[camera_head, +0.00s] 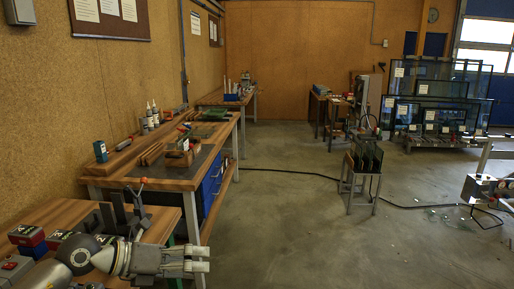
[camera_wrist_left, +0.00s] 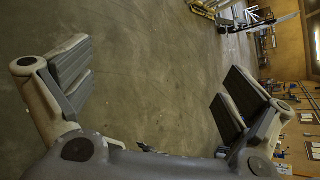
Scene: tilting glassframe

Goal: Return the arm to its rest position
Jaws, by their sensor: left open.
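My left arm comes in at the lower left of the head view. Its gripper (camera_head: 203,265) points to the right, just past the right edge of the nearest workbench. In the left wrist view the same gripper (camera_wrist_left: 157,85) shows its two grey padded fingers spread wide apart. Nothing is between them; only bare concrete floor shows behind. My right gripper is in neither view.
The near wooden workbench (camera_head: 60,212) holds a dark clamp-like device (camera_head: 125,215) with an orange-tipped lever, close behind my left arm. A second workbench (camera_head: 130,171) stands beyond it. The concrete floor (camera_head: 275,225) in the middle is mostly clear.

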